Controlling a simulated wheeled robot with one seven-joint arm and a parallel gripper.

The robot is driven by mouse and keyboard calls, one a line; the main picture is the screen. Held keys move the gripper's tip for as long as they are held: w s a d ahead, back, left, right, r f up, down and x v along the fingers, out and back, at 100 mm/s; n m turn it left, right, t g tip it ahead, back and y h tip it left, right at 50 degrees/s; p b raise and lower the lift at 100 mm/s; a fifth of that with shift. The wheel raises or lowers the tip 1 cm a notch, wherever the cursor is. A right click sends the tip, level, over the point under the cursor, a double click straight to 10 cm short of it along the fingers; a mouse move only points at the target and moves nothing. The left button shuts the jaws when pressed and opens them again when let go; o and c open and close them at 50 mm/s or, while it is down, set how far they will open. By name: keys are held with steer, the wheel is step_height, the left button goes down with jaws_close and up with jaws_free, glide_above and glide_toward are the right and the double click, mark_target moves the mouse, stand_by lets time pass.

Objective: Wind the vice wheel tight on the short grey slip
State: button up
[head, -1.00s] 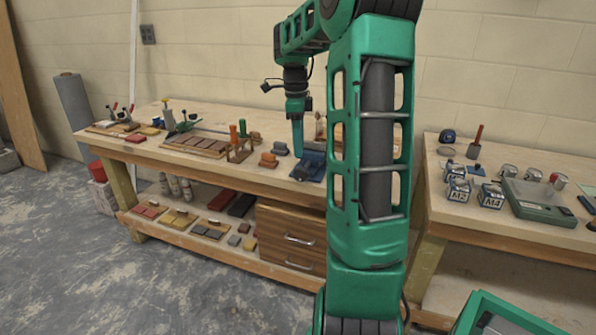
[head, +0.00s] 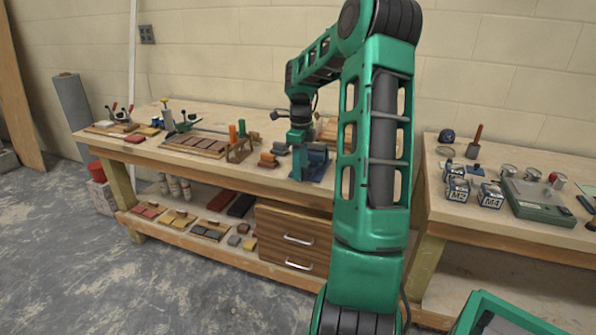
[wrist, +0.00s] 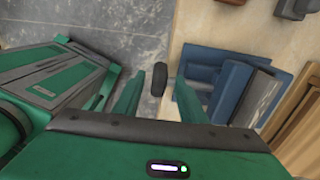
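The blue vice (wrist: 209,72) is on the bench, right of my gripper in the wrist view. It also shows in the head view (head: 318,160), partly behind my gripper. A dark wheel (wrist: 159,79) sits on the vice's left side in the wrist view. My gripper (wrist: 158,92) is open, with one green finger on each side of the wheel and gaps between. In the head view my gripper (head: 297,168) is down at the vice by the bench front. A grey slab (wrist: 263,97) lies at the vice's right side; I cannot tell whether it is the short grey slip or whether it is clamped.
A wooden box (head: 330,128) stands close behind the vice. A second bench (head: 540,215) with metal tins is at the right.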

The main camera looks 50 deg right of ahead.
steer(key=shift+f, duration=0.4)
steer(key=shift+c, duration=0.2)
jaws_close()
steer(key=shift+s+t, duration=0.1)
steer(key=shift+t, duration=0.2)
